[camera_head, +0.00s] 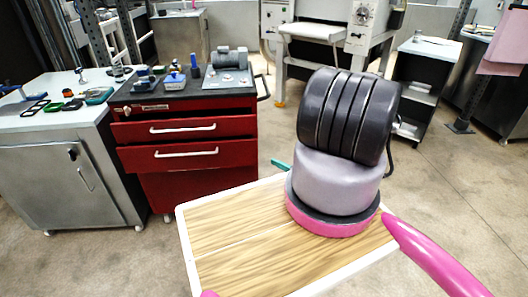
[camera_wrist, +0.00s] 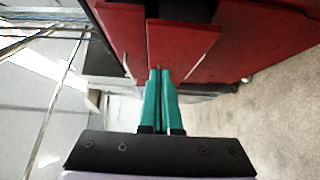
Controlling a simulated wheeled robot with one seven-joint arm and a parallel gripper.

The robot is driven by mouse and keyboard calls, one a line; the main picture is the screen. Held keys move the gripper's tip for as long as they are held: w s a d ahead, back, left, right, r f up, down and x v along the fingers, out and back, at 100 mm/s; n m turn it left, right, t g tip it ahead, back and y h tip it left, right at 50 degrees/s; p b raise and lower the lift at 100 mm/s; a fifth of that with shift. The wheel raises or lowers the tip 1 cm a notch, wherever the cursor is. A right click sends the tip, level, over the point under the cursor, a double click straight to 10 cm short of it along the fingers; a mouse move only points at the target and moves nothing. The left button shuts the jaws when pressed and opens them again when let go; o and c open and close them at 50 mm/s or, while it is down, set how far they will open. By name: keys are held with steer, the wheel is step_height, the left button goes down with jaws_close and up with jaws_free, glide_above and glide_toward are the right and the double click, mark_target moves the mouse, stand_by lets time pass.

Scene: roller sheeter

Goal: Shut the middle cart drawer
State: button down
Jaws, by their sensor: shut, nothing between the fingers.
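The red cart (camera_head: 200,190) stands left of centre in the head view. It has two drawer fronts with pale bar handles above a plain red lower part. The lower handled front, seemingly the middle drawer (camera_head: 235,152), stands out from the body below it, so it looks partly open. How far is hard to tell. In the wrist view, red drawer fronts (camera_wrist: 185,45) appear sideways beside a dark gap. My gripper (camera_wrist: 160,72) has teal fingers pressed together and empty, with tips close to the red fronts; contact is unclear. In the head view only a teal tip (camera_head: 281,165) shows beside my arm.
A small grey machine (camera_head: 230,60) and tools sit on the cart's dark top. A grey cabinet (camera_head: 55,175) with a white top stands to its left. A large machine (camera_head: 330,35) and a dark shelf cart (camera_head: 425,80) stand behind. Floor is clear right of the cart.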

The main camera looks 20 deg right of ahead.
steer(key=x, duration=0.4)
steer(key=d+x, duration=0.1)
steer(key=x, duration=0.3)
steer(key=w+d+x, duration=0.1)
steer(key=x, duration=0.3)
steer(key=shift+w+d, duration=0.15)
steer(key=shift+w, duration=0.25)
